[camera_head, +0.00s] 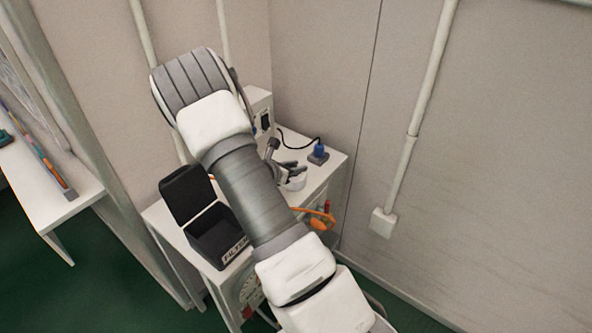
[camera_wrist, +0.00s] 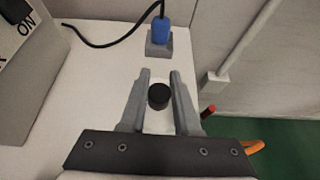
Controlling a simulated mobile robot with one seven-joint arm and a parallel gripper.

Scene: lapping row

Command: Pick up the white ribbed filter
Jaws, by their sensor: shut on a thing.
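My gripper (camera_wrist: 160,76) is shut on the white filter (camera_wrist: 159,122), which stands between its two grey fingers in the wrist view. A round black part (camera_wrist: 158,96) shows at the filter's far end there. In the head view my gripper (camera_head: 287,168) is at the white table, partly behind my arm, and the white filter (camera_head: 295,183) shows just below its fingers. The ribs are too small to make out. I cannot tell whether the filter touches the tabletop.
A black open box (camera_head: 208,248) marked "FILTER" stands left of my arm on the white table (camera_head: 160,217). A blue plug in a grey socket (camera_wrist: 159,42) with a black cable is beyond my fingers. An orange cable (camera_head: 318,219) hangs at the table's right side.

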